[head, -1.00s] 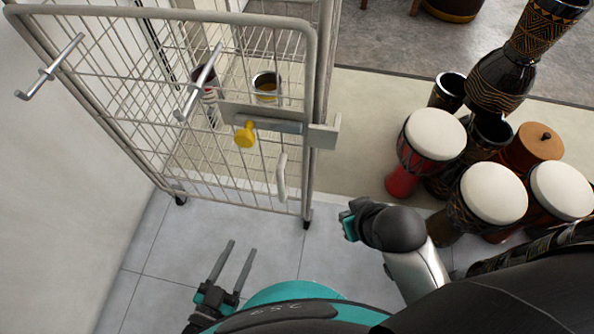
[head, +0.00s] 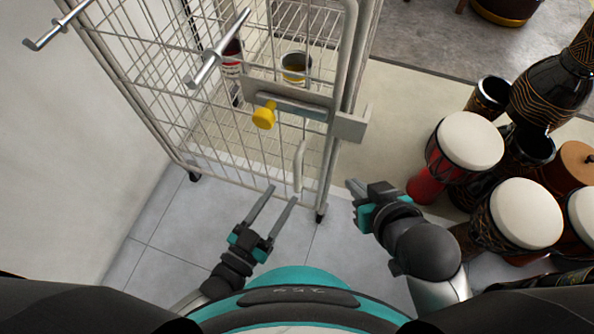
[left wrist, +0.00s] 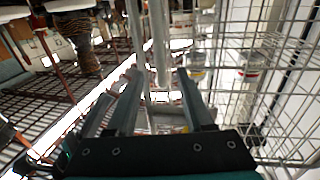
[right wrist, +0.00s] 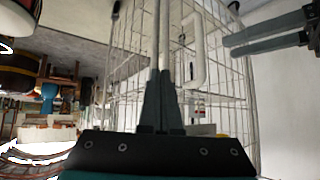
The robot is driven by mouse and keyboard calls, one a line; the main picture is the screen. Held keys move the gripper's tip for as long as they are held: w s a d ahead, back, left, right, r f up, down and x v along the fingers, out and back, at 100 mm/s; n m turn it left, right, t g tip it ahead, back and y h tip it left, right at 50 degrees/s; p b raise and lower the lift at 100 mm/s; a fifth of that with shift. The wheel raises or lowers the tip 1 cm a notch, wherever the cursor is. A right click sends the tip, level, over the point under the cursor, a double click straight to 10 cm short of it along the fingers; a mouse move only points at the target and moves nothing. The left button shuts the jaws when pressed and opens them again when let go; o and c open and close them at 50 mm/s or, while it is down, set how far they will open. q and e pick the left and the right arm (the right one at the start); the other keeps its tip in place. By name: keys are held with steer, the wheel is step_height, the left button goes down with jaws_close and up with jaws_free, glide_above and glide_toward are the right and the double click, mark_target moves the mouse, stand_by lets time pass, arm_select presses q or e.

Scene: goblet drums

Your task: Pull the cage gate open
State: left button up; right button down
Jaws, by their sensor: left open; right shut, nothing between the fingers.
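The cage gate (head: 235,150) is a grey wire-mesh panel and appears closed. It carries a latch bar with a yellow knob (head: 264,116), running to a bracket (head: 349,125) by the right post. Below is a pale vertical handle (head: 299,165); it also shows in the right wrist view (right wrist: 198,55). My left gripper (head: 282,194) is open just below the handle. In the left wrist view a pale bar (left wrist: 158,50) rises between its spread fingers; contact cannot be told. My right gripper (head: 352,187) is shut and empty, right of the gate's lower corner, fingers pointing toward the cage.
Several goblet drums (head: 471,140) crowd the floor at right, near my right arm. Two cans (head: 295,66) stand inside the cage. Prongs (head: 218,50) stick out from the gate's upper part. A white wall (head: 60,150) is at left. Tiled floor before the cage is free.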

mark_target(295, 175)
arm_select(q)
steer(key=b+x, duration=0.1)
steer(key=x, duration=0.3)
steer(key=shift+w+d, duration=0.2)
steer(key=shift+w, duration=0.05)
steer(key=shift+b+x, duration=0.6)
steer(key=shift+x, duration=0.5)
steer(key=shift+w+d, duration=0.3)
steer(key=shift+w, duration=0.3)
arm_select(e)
steer(key=shift+w+a+r+t+y, duration=0.3)
steer(key=shift+a+t+y, duration=0.1)
steer(key=shift+a+t, duration=0.4)
steer(key=shift+w+a+r+t+y, duration=0.15)
steer(key=shift+a+r+t+y, duration=0.2)
steer(key=shift+a+t, duration=0.4)
steer(key=shift+w+a+r+t+y, duration=0.25)
steer(key=shift+a+t+y, duration=0.2)
steer(key=shift+a+t, duration=0.35)
arm_select(q)
jaws_close()
